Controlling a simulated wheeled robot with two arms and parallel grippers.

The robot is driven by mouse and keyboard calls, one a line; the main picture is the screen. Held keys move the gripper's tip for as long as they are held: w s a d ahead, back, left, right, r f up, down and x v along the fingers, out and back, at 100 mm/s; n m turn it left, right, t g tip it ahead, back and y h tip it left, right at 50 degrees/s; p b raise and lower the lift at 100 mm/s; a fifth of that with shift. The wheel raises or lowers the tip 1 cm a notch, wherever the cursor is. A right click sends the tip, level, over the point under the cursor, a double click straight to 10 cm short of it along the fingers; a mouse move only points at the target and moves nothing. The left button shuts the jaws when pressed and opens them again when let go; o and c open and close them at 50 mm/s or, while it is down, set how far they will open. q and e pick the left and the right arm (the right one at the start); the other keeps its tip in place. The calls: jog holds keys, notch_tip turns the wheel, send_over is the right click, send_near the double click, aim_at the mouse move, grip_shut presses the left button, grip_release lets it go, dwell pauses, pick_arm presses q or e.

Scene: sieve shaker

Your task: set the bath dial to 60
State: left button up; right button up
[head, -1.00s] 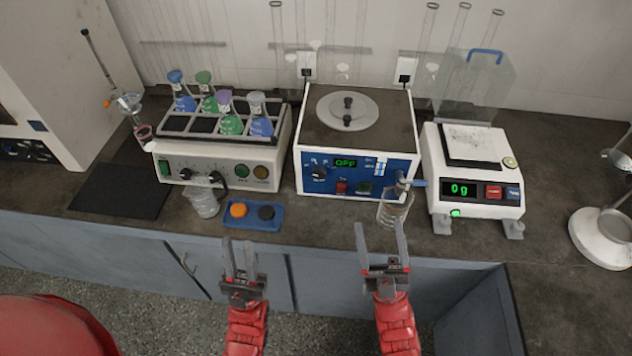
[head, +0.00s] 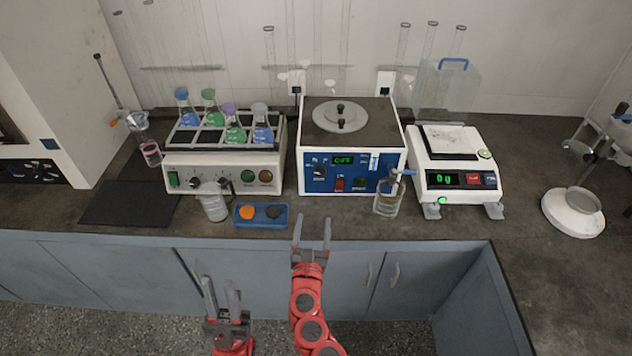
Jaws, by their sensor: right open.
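The bath (head: 350,115) is a white box with a round lid and a blue front panel, in the middle of the bench. Its small dark dial (head: 320,172) is at the left of the panel. The display (head: 343,160) reads OFF in green. My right gripper (head: 312,222) is open and empty at the bench's front edge, below and in front of the dial, apart from it. My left gripper (head: 219,284) is open and empty, lower and further left, in front of the cabinets.
A shaker (head: 222,172) with several flasks stands left of the bath. A blue tray (head: 262,222) with orange and dark caps lies in front. A glass beaker (head: 387,200) stands under the bath's tap. A balance (head: 455,165) stands at right.

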send_near(320, 173)
jog(key=w+b, duration=0.1)
jog(key=w, duration=0.6)
jog(key=shift+w+d+f+b, duration=0.15)
jog(key=shift+w+d+b, duration=0.1)
jog(key=shift+w+b, duration=0.15)
jog(key=shift+w, duration=0.35)
grip_shut()
